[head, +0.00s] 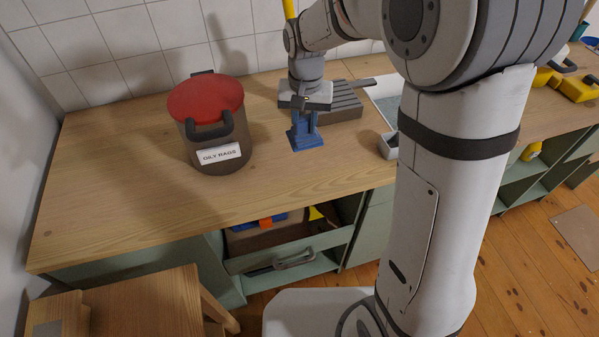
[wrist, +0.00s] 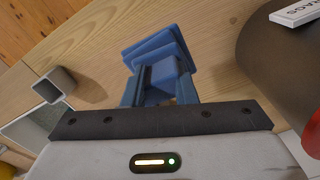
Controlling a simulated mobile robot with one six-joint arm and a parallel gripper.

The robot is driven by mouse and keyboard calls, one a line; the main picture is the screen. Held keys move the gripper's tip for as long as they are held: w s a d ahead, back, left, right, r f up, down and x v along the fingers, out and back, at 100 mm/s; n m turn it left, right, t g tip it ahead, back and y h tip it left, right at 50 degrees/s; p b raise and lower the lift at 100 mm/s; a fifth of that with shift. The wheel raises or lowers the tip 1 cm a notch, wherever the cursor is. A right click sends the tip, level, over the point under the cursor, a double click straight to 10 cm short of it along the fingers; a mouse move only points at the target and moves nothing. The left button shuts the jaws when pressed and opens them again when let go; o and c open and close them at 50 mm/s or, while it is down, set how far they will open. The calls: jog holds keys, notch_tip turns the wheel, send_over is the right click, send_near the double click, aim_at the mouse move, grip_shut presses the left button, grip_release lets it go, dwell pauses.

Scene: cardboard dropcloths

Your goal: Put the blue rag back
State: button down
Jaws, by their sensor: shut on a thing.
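The blue rag (head: 308,141) is a folded bundle low over the wooden counter, right of the bin. It also shows in the wrist view (wrist: 154,50), between my finger tips. My gripper (head: 304,122) points down and is shut on the rag; its fingers (wrist: 158,88) hold the rag's near part. I cannot tell whether the rag touches the counter. The bin marked "OILY RAGS" (head: 212,138) stands upright on the counter, left of my gripper, with its red lid (head: 205,98) on top. Its inside is hidden. The bin's dark side (wrist: 285,65) shows at the right in the wrist view.
A grey slotted block (head: 345,104) lies behind my gripper. A small grey open box (head: 388,146) stands to the right, partly hidden by my arm. An open drawer (head: 290,250) juts out below the counter. A wooden stool (head: 140,305) stands front left. The counter's left side is clear.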

jog(key=shift+s+a+f, duration=0.15)
jog(key=shift+s+f, duration=0.05)
jog(key=shift+f, duration=0.25)
notch_tip(320, 180, down, 9)
jog(key=shift+w+r+p, duration=0.1)
jog(key=shift+r+p, duration=0.05)
jog(key=shift+p, duration=0.3)
jog(key=c, duration=1.2)
grip_release()
jog(key=shift+o, duration=0.2)
notch_tip(320, 180, up, 12)
jog(key=shift+r, duration=0.1)
jog(key=s+d+r+t, duration=0.1)
jog(key=s+d+r, duration=0.1)
jog(key=s+d, duration=0.4)
jog(key=s+d+r+n+t, duration=0.1)
jog(key=s+d+r+t, duration=0.1)
jog(key=s+d, duration=0.5)
jog(key=s, duration=0.6)
jog(key=shift+d, duration=0.15)
